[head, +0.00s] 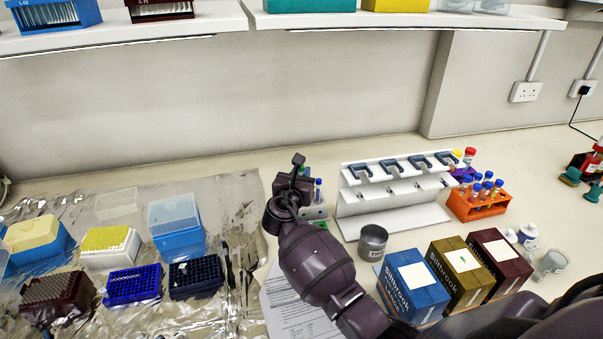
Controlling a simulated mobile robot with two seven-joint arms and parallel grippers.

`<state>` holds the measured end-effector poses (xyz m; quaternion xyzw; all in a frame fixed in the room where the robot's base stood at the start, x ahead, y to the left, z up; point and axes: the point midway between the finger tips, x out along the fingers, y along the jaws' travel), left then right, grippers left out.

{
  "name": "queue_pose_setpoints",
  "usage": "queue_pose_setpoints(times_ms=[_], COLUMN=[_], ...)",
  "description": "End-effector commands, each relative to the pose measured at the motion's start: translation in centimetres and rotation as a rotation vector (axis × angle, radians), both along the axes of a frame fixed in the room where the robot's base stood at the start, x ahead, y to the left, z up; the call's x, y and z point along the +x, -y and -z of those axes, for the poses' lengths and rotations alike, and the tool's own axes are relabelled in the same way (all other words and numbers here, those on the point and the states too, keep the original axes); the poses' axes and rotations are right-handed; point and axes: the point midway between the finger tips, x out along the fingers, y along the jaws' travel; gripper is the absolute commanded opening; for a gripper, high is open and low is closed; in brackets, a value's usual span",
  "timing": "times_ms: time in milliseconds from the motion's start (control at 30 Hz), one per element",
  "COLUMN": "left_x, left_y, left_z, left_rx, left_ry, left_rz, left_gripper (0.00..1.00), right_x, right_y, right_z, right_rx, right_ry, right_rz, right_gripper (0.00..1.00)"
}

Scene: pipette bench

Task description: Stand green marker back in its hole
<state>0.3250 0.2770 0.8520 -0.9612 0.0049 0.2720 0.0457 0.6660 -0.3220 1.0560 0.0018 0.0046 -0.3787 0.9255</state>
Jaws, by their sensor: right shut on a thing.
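My right gripper (298,168) is at the middle of the bench, above the front of a small pale holder (316,212). It is shut on the green marker (307,171), of which only a green sliver shows beside the fingers. The gripper hides most of the marker, so its tilt and lower end cannot be told. A blue-topped marker (318,186) stands upright in the holder, just right of the gripper. My wrist covers the left part of the holder, and its holes cannot be made out. My left gripper is not in view.
A white pipette stand (392,215) is close on the right, with a metal cup (372,241) before it. An orange tube rack (478,206) and several boxes (415,283) stand further right. Tip boxes (178,235) lie on foil at left. A shelf (125,36) overhangs behind.

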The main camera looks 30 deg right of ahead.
Motion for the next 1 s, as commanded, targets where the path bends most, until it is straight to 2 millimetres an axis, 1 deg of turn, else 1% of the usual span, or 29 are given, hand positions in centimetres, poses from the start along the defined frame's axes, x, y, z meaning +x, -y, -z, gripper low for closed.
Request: queue_pose_setpoints(times_ms=[200, 633, 1000], left_x=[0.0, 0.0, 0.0], left_y=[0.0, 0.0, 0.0], left_z=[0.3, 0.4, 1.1], left_rx=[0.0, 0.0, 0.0], left_ry=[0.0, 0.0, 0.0], left_rz=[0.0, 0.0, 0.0], left_gripper=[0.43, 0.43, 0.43], right_x=[0.0, 0.0, 0.0], right_y=[0.0, 0.0, 0.0], right_z=[0.7, 0.8, 2.0], right_rx=[-0.001, -0.001, -0.001], right_ry=[-0.001, -0.001, -0.001], right_rz=[0.0, 0.0, 0.0], right_gripper=[0.0, 0.0, 0.0])
